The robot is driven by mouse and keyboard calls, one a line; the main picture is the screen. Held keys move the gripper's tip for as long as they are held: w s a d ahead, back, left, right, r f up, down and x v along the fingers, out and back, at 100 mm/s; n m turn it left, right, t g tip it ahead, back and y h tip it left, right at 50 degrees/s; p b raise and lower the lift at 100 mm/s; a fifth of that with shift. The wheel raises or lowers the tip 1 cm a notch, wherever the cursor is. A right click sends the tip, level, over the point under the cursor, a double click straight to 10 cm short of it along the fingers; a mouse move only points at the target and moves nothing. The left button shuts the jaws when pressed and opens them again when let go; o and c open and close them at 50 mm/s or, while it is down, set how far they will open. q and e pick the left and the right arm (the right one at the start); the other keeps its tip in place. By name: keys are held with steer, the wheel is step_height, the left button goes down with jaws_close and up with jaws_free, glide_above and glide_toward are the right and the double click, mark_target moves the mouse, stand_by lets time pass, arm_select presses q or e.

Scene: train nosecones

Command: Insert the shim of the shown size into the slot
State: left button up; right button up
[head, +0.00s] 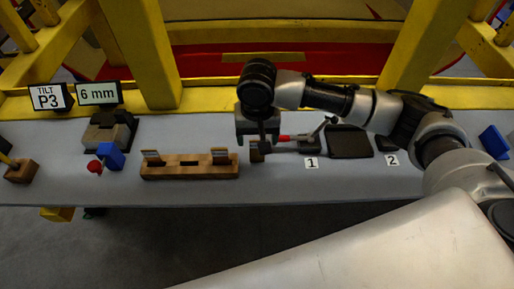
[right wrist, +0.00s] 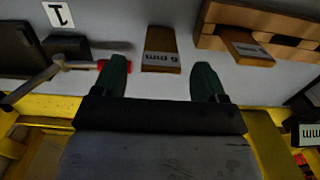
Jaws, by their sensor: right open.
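A display (head: 98,93) reads "6 mm". A small brown shim (right wrist: 160,52) marked "6 mm" is near the wooden rack in the right wrist view; it also shows in the head view (head: 256,153). My right gripper (right wrist: 160,78) is open, its fingertips on either side of the shim in the picture, with gaps on both sides. The gripper (head: 259,138) is over the shim in the head view. The wooden rack (head: 190,171) holds shims upright at its left and right ends. I cannot tell which part is the slot. My left gripper is not in view.
Another sign (head: 48,97) reads "TILT P3". A red-tipped lever (head: 310,142) by label 1 is just right of my gripper, beside a dark plate (head: 349,143). The table front is mostly clear.

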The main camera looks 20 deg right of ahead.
mark_target(257, 161)
steer(key=shift+s+f, duration=0.25)
steer(key=shift+f, duration=1.25)
steer(key=c, duration=1.2)
steer(key=shift+a+r, duration=0.1)
steer(key=shift+r, duration=0.05)
step_height(257, 161, up, 4)
steer(key=shift+s+r+b, duration=0.1)
steer(key=shift+b, duration=0.2)
steer(key=s+d+r, duration=0.3)
steer(key=s+r, duration=0.4)
steer(key=s, duration=0.4)
steer(key=w+d+f+n, duration=0.2)
steer(key=w+f+n, duration=0.1)
steer(key=f, duration=0.3)
steer(key=shift+d+f, duration=0.25)
steer(key=shift+d, duration=0.15)
